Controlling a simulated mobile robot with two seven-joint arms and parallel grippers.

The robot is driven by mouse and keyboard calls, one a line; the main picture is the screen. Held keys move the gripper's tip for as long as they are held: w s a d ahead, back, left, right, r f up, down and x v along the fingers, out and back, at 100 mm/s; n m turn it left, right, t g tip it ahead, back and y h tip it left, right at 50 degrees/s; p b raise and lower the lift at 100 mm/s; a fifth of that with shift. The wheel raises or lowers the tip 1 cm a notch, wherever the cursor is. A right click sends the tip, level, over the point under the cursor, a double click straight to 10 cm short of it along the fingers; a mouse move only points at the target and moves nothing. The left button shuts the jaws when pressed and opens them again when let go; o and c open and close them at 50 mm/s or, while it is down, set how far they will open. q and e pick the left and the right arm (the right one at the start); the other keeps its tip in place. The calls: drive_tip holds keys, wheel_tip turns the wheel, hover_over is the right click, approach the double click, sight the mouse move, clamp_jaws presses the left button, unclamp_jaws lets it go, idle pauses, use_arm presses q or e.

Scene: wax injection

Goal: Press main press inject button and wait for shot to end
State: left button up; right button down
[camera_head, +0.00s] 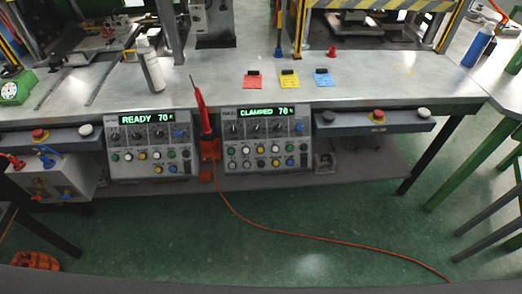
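Two control panels hang at the front of the bench. The left panel (122,172) has a green display (150,119) reading "READY 70" and the right panel (230,170) has a display (266,112) reading "CLAMPED 70". Both carry knobs and several coloured buttons; their labels are too small to read, so I cannot tell which is the inject button. A left bar shows a red button (40,135) and a white button (85,130). Neither gripper is in view.
A red pen-like tool (204,115) stands in a red holder between the panels, its orange cable trailing over the floor. A white bottle (150,65) and red, yellow and blue cards (252,82) (290,81) (323,80) are on the bench (210,80). Presses stand behind.

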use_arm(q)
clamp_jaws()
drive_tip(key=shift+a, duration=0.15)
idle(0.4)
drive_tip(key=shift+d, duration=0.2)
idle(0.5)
